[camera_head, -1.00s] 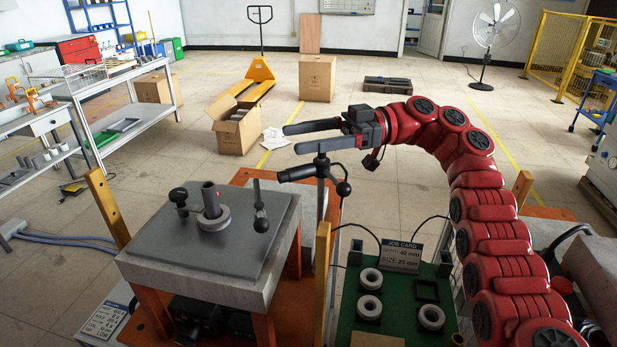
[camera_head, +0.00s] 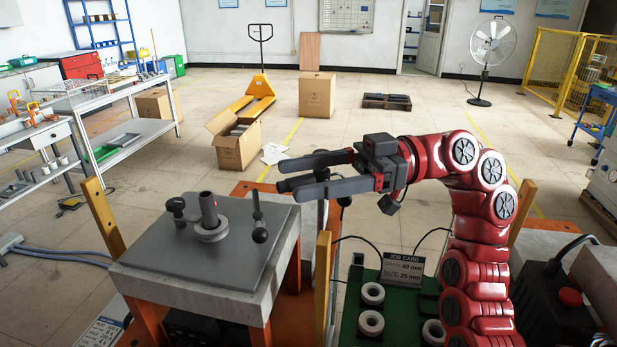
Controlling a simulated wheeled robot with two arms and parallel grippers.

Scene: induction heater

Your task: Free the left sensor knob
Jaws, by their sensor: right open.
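A grey heater plate (camera_head: 150,256) on an orange-legged stand shows at the lower left. On it, a grey ring (camera_head: 212,230) surrounds an upright dark post (camera_head: 208,207). A black knob (camera_head: 176,205) stands at the plate's left. Another black ball knob (camera_head: 260,234) with a thin upright rod (camera_head: 256,203) stands at its right. Which one is the sensor knob I cannot tell for sure. My right gripper (camera_head: 287,180) is open and empty, pointing left, above and beyond the plate's right corner in the picture. It partly hides a black handle on a stand behind it. My left gripper is out of view.
A green board with several grey rings (camera_head: 372,293) and a job card (camera_head: 402,269) lies right of the heater. Wooden posts (camera_head: 103,222) flank the heater. A dark box with a red button (camera_head: 570,297) is at the right.

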